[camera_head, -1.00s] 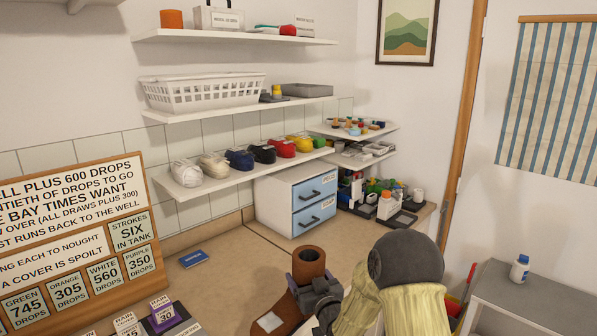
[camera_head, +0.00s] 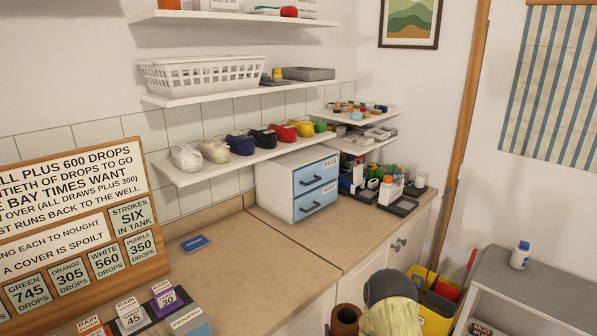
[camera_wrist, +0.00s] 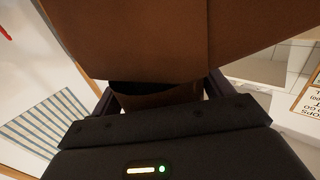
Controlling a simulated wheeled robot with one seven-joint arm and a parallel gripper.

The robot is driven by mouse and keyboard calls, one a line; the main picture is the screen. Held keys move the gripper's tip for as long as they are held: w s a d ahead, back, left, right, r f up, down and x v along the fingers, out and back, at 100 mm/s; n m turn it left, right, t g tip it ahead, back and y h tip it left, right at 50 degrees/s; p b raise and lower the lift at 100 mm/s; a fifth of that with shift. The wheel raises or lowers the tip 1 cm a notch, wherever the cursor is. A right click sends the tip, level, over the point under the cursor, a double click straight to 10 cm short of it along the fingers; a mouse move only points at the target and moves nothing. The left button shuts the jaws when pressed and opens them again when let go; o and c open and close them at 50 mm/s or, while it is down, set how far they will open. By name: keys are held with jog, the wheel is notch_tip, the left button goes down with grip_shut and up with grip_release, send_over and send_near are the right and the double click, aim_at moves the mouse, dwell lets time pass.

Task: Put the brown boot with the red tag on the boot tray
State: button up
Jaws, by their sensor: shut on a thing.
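A brown boot (camera_head: 345,318) shows at the bottom edge of the head view, with its open shaft top up and the rest cut off. Its brown surface (camera_wrist: 150,35) fills the top of the wrist view. My gripper (camera_wrist: 160,92) is shut on the boot, with one dark finger at each side of it. In the head view my gripper is mostly hidden beside my forearm at the bottom. No red tag shows on the visible part of the boot. I cannot make out a boot tray in these frames.
The counter (camera_head: 275,265) has a clear stretch in front of the drawer unit (camera_head: 297,184). Small boxes (camera_head: 165,294) stand near the sign (camera_head: 85,230). Bottles and dark trays crowd the far corner. A yellow bin (camera_head: 432,312) and grey shelf unit (camera_head: 530,290) stand at right.

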jog(key=shift+m+h, duration=0.5)
jog(key=shift+h, duration=0.3)
jog(key=d+f, duration=0.1)
jog(key=s+f, duration=0.1)
jog(key=f, duration=0.1)
jog(key=s+d+f, duration=0.1)
jog(key=shift+d+f, duration=0.2)
jog(key=shift+d, duration=0.1)
jog(key=shift+w+a+r, duration=0.1)
jog(key=shift+a, duration=0.1)
jog(key=shift+s+d+f, duration=0.1)
jog(key=shift+s+f, duration=0.3)
jog(key=shift+s, duration=0.15)
jog(key=s+r, duration=0.3)
jog(key=shift+s, duration=0.1)
